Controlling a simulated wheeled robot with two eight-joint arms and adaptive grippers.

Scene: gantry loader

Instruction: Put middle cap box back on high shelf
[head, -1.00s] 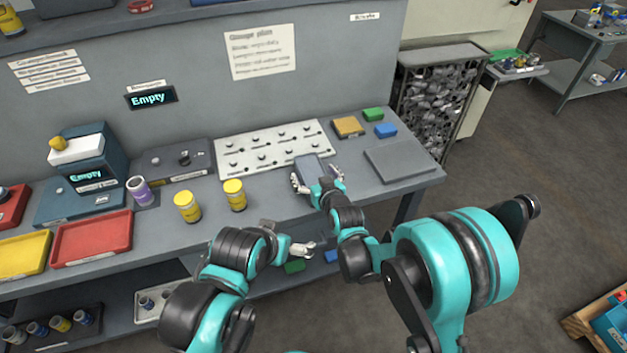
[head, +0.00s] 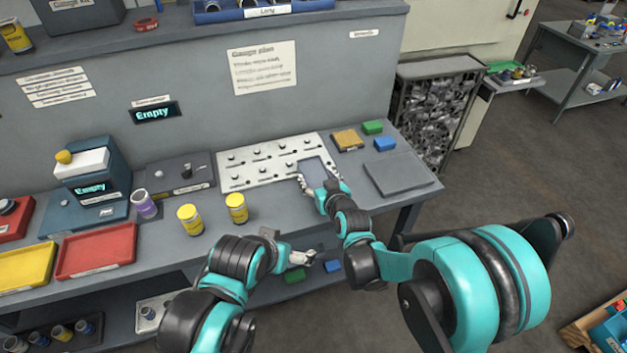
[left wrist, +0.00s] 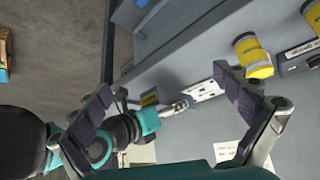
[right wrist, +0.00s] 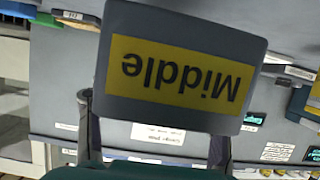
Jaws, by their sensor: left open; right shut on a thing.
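The middle cap box is a grey box (right wrist: 180,100) with a yellow label reading "Middle", upside down in the right wrist view. It fills much of that view. My right gripper (head: 320,178) is shut on it; in the head view the grey box (head: 313,168) is in front of the white pegged panel, above the bench. My left gripper (head: 303,257) is open and empty, low in front of the bench edge; its spread fingers also show in the left wrist view (left wrist: 165,105). The high shelf (head: 190,30) runs along the top of the head view.
A blue bin (head: 265,10) and a red ring (head: 146,23) are on the high shelf. On the bench stand two yellow jars (head: 190,219), a purple-labelled jar (head: 144,203), a red tray (head: 97,251) and a grey plate (head: 402,173). Small coloured blocks (head: 385,143) lie at the back right.

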